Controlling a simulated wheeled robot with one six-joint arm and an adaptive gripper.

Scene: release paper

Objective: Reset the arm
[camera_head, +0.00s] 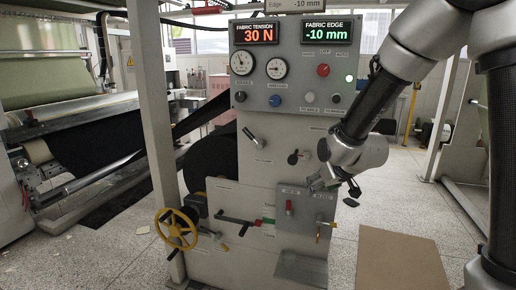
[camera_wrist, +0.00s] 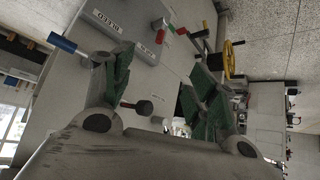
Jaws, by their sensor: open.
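My gripper (camera_head: 335,187) hangs at the end of my arm, which reaches in from the right in the head view. A red-handled lever (camera_head: 289,207) and a yellow-handled valve (camera_head: 319,232) sit on the cabinet just below the gripper. I cannot tell whether the gripper touches the cabinet.
The cabinet carries displays reading 30 N and -10 mm, two gauges (camera_head: 276,68), and several buttons. A black lever (camera_head: 293,158) is left of my gripper. A yellow handwheel (camera_head: 176,229) is at lower left. A brown board (camera_head: 400,262) lies on the floor at right.

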